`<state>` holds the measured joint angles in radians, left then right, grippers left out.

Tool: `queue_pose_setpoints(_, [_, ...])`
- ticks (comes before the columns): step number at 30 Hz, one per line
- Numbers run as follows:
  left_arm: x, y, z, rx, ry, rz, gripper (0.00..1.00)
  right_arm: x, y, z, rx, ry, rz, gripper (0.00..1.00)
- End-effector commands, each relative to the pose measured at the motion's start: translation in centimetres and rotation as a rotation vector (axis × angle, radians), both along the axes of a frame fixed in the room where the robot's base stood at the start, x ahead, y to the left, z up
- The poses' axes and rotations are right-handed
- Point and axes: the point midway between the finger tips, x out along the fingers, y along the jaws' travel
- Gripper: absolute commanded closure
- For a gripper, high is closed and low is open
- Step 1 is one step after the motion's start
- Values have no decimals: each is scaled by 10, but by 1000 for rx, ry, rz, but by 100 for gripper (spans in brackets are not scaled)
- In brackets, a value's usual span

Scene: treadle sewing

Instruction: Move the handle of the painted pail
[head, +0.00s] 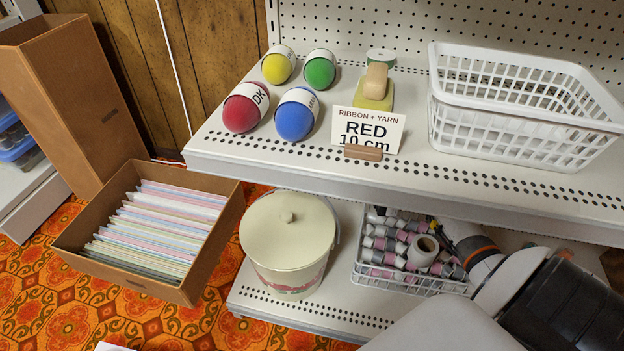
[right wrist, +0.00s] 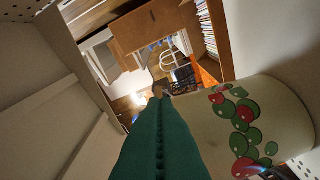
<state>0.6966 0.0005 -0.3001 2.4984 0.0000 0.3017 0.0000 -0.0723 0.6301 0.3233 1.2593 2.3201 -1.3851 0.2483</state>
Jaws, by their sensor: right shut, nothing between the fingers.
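The painted pail (head: 285,250) stands on the lower shelf in the head view, cream coloured, with a round knobbed lid on it. Its thin handle (head: 337,222) shows as a wire loop at the pail's right side. In the right wrist view the pail (right wrist: 285,110) is close at the right, with red and green painted dots. My right gripper (right wrist: 160,94) has dark green fingers, shut and empty, beside the pail; I cannot tell whether they touch it. In the head view my right arm reaches under the upper shelf and its fingers are hidden. My left gripper is not in view.
The upper shelf (head: 400,175) overhangs the lower one. A wire basket of spools (head: 400,245) stands right of the pail, by my right arm. A cardboard box of papers (head: 228,240) is at the left.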

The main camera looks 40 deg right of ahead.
Motion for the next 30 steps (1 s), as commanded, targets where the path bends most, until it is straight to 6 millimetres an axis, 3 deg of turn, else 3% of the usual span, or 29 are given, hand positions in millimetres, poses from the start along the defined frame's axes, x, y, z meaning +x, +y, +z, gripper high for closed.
queue_pose_setpoints(18, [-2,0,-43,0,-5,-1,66,55,72,8,1,-5,1,100])
queue_pose_setpoints(30, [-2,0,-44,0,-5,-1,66,59,78,10,2,-1,-1,100])
